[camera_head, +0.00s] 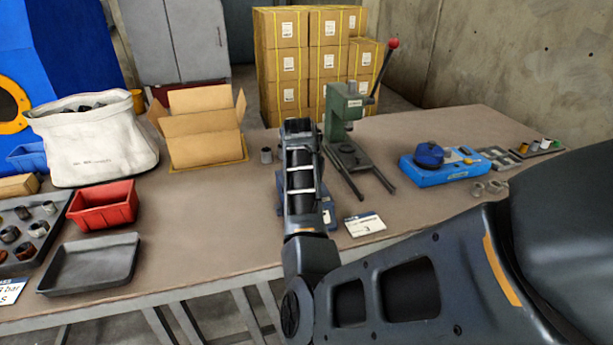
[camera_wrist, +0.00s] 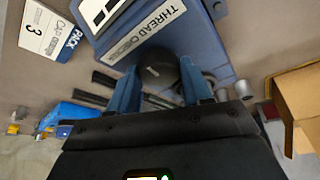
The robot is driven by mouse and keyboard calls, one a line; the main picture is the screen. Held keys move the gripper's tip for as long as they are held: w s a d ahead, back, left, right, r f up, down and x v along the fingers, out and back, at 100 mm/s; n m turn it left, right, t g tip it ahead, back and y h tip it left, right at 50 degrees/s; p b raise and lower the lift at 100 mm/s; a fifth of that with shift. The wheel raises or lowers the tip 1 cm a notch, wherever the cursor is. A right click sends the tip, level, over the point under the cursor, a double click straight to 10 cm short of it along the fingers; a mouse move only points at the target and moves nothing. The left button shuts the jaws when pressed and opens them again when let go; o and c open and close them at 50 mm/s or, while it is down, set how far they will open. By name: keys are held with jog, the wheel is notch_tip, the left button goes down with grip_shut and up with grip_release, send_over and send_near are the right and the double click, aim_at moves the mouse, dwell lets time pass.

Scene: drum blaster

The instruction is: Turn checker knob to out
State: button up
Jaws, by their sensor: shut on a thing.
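The blue thread checker (camera_wrist: 205,45) lies on the table at the top middle of the wrist view, with a white "THREAD" label on its face. Its dark round knob (camera_wrist: 158,73) sits between the blue fingers of my gripper (camera_wrist: 158,82), which is shut on it. The knob's pointer and the out marking cannot be made out. In the head view only edges of the blue checker (camera_head: 328,211) show beside my arm, which hides the knob and my fingertips.
A white card marked 3 (camera_head: 365,224) lies beside the checker. A green press (camera_head: 345,115) stands behind it to the right. A blue device (camera_head: 440,168) is farther right.

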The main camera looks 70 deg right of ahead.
jog(key=shift+n+p, duration=0.5)
jog(key=shift+n, duration=0.1)
jog(key=shift+t, duration=0.3)
jog(key=o, duration=1)
jog(key=shift+v, duration=3.9)
